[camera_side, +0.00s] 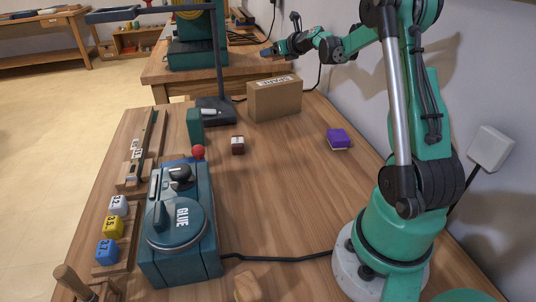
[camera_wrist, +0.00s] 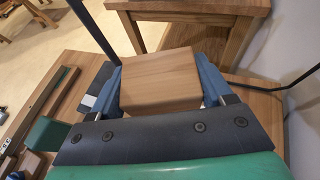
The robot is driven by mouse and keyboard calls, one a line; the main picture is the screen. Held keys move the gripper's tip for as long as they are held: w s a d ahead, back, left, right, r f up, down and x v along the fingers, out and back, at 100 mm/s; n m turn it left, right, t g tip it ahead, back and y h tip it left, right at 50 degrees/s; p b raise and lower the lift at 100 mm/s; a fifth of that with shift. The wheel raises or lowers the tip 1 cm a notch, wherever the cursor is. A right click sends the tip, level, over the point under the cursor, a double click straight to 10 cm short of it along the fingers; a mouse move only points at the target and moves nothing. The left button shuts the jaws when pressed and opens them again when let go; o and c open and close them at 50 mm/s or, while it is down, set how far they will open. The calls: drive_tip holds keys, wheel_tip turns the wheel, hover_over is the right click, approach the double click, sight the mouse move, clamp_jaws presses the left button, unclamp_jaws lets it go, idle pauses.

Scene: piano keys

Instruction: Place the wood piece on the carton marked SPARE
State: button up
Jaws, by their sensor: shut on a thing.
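My gripper (camera_side: 271,51) is shut on the wood piece (camera_wrist: 157,80), a light brown block between the two blue fingers in the wrist view. The tan carton (camera_side: 273,101) with an upside-down SPARE label stands on the bench near its far end. In the side view my gripper is in the air, higher in the picture than the carton and clear of it. The wood piece is too small to make out clearly there. I cannot make out the carton in the wrist view, where my gripper and the block hide what lies below.
A dark stand (camera_side: 217,109) with a tall post is left of the carton. A purple block (camera_side: 338,139), a brown-and-white block (camera_side: 237,145) and a green block (camera_side: 195,126) are on the bench. The GLUE machine (camera_side: 178,222) stands nearer.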

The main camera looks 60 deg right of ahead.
sight(275, 81)
wheel_tip(275, 81, down, 6)
drive_tip(key=shift+f, duration=0.25)
drive_tip(key=o, duration=1.3)
drive_tip(key=shift+f, duration=0.15)
